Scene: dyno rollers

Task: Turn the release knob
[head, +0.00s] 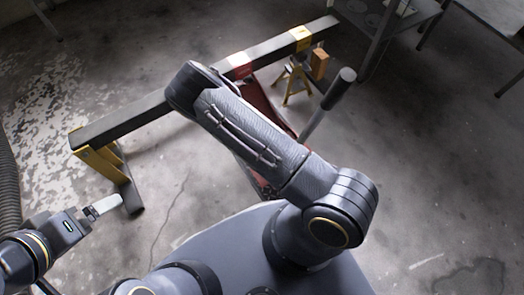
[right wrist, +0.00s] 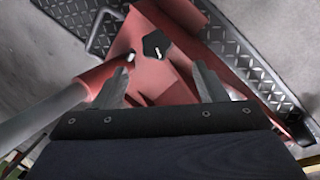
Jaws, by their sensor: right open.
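A black, faceted knob (right wrist: 156,46) with a small white mark sits on the red jack body (right wrist: 130,42) in the right wrist view. I take it to be the release knob; it is not visible in the head view. My right gripper (right wrist: 161,80) is open. The knob shows between and beyond its two fingertips, with no contact visible. In the head view my right arm hides that gripper and most of the red jack (head: 262,105). My left gripper (head: 112,204) is at the lower left, far from the jack; its jaw opening is unclear.
The jack's handle (head: 324,108) rises to the right of my right arm, and its shaft (right wrist: 35,118) enters from the left in the wrist view. A long dark beam (head: 130,122) with yellow supports crosses behind. A yellow stand (head: 294,82) is beyond. Floor at right is clear.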

